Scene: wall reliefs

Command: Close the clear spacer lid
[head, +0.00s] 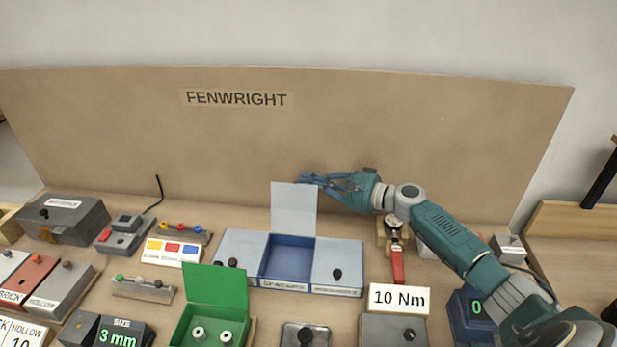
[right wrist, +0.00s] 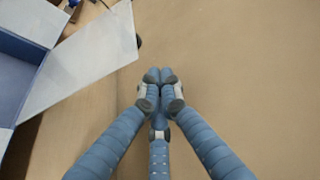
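A blue box (head: 290,284) with three sections stands at the middle of the bench, with labels along its front that are too small to read surely. A clear, pale lid (head: 294,209) stands raised upright at the back of the middle section, whose blue inside shows open. The lid also shows at the left of the right wrist view (right wrist: 90,55). My right gripper (head: 304,179) is at the lid's top edge, fingers together and nothing seen between them. In the right wrist view its fingertips (right wrist: 160,78) meet, just right of the lid; I cannot tell whether they touch it. My left gripper is out of view.
The box's left lid (head: 242,247) and right lid (head: 340,262) lie flat, with dark knobs. A green box (head: 215,285) with a raised lid stands in front. A red-handled tool (head: 397,262) and a "10 Nm" sign (head: 399,299) are right. A tan backboard (head: 160,140) rises behind.

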